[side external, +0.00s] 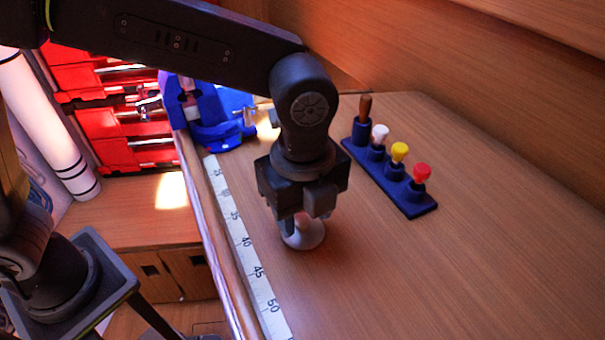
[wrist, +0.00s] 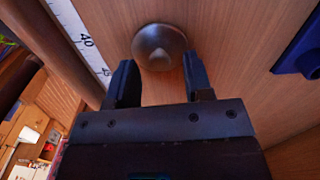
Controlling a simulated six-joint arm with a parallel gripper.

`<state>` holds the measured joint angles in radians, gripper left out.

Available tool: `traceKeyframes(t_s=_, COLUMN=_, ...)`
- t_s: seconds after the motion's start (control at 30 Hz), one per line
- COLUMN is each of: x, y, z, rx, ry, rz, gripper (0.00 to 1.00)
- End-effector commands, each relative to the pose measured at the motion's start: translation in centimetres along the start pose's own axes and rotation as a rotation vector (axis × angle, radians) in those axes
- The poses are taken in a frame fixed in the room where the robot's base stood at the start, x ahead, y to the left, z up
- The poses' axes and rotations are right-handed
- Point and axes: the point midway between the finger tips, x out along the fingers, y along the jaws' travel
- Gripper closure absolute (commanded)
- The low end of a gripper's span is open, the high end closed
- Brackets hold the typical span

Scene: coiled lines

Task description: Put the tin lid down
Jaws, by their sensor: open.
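The tin lid (side external: 304,238) is a round, domed, grey metal piece. It rests on the wooden bench top, close to the ruler strip. In the wrist view the tin lid (wrist: 160,46) lies just past the fingertips, roughly between their lines. My gripper (side external: 302,222) points down over the lid and partly hides it in the side view. In the wrist view my gripper (wrist: 158,80) has its two fingers apart, with nothing held between them. Whether a finger touches the lid's edge, I cannot tell.
A white ruler strip (side external: 239,240) runs along the bench's left edge. A dark blue rack (side external: 412,203) with several coloured-top pegs stands to the right. A blue vise (side external: 220,120) is at the back left. The bench top (side external: 470,260) at front right is clear.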

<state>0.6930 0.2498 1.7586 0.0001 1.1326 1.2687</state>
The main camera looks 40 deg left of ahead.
Motion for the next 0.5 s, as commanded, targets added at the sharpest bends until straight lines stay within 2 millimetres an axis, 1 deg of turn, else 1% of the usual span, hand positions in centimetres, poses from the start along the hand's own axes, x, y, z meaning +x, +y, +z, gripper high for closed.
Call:
traceKeyframes(t_s=0.03, x=-1.0, y=0.0, z=0.0, rx=0.0, ry=0.001, rz=-0.005, gripper=0.53)
traceKeyframes(t_s=0.3, x=-6.8, y=-0.1, z=0.0, rx=0.0, ry=0.002, rz=-0.005, gripper=0.53)
traceKeyframes(t_s=0.4, x=-8.5, y=0.0, z=0.0, rx=0.0, ry=0.001, rz=-0.004, gripper=0.53)
traceKeyframes(t_s=0.5, x=-9.7, y=0.0, z=0.0, rx=0.0, ry=0.001, rz=-0.003, gripper=0.53)
